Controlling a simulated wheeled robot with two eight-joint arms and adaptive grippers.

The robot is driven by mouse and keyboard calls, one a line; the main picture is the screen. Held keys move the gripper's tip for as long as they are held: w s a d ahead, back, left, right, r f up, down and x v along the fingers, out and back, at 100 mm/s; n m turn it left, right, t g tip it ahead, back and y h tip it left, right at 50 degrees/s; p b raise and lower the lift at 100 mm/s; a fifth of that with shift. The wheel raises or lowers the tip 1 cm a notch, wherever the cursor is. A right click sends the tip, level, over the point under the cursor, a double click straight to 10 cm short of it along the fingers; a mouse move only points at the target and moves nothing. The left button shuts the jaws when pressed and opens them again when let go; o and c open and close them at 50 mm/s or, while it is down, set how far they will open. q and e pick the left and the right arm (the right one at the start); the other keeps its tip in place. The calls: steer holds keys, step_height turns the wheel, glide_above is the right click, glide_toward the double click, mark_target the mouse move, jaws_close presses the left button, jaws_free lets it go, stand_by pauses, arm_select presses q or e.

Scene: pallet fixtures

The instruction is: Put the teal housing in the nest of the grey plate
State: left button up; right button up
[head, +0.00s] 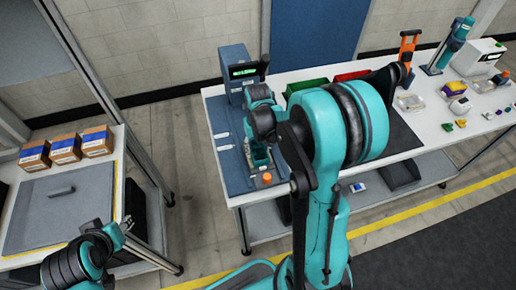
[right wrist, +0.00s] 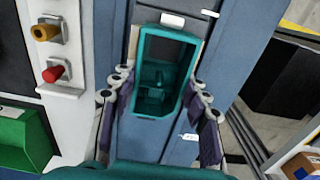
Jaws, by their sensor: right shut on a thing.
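The teal housing (right wrist: 150,105) is an open-topped rectangular box with a hollow inside. In the right wrist view it sits between the two dark fingers of my right gripper (right wrist: 160,112), which is shut on it. In the head view the right gripper (head: 259,158) points down over the blue-grey station at the white table's left end. I cannot tell whether the housing touches the surface below. A grey plate (head: 40,225) lies on the left table, with a dark raised or recessed feature on it; its nest is not clear. My left gripper (head: 118,234) is beside this table, apparently empty.
The blue-grey station (head: 228,150) has a display unit (head: 242,72) behind and an orange knob (head: 267,178) in front. Several cardboard boxes (head: 65,148) stand behind the grey plate. Green (head: 305,86) and red bins stand further right. A floor gap separates the tables.

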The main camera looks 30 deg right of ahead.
steer(key=o, duration=1.3)
step_height(320, 180, up, 12)
steer(key=shift+s+a, duration=0.1)
steer(key=s+a+f+n+t+b, duration=0.1)
steer(key=s+a+t+b, duration=0.1)
steer(key=s+a, duration=0.1)
steer(key=s+a+f+t+b, duration=0.2)
steer(key=s+a, duration=0.2)
steer(key=s+a+f+n+t+b, duration=0.1)
steer(key=s+a+f+t+b, duration=0.1)
steer(key=s+a+t, duration=0.1)
steer(key=shift+s+a+f+n, duration=0.1)
steer(key=shift+s+a+n, duration=0.15)
steer(key=shift+s, duration=0.2)
